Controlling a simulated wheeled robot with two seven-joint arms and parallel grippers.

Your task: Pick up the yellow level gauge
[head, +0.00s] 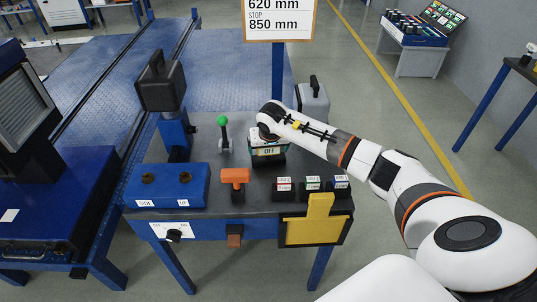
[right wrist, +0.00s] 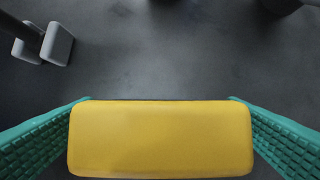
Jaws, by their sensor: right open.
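In the right wrist view a yellow block, which looks like the yellow level gauge (right wrist: 160,138), fills the lower middle between the teal fingers of my right gripper (right wrist: 160,100). The fingers are open, one on each side; whether they touch it is unclear. The gripper hides the yellow block there. My left gripper is not in view.
A green-knobbed lever (head: 223,132) stands just left of my right gripper. An orange handle (head: 235,180), a blue box (head: 168,187), small labelled blocks (head: 312,184) and a yellow T-shaped piece (head: 318,228) line the front. A post with a sign (head: 279,22) rises behind.

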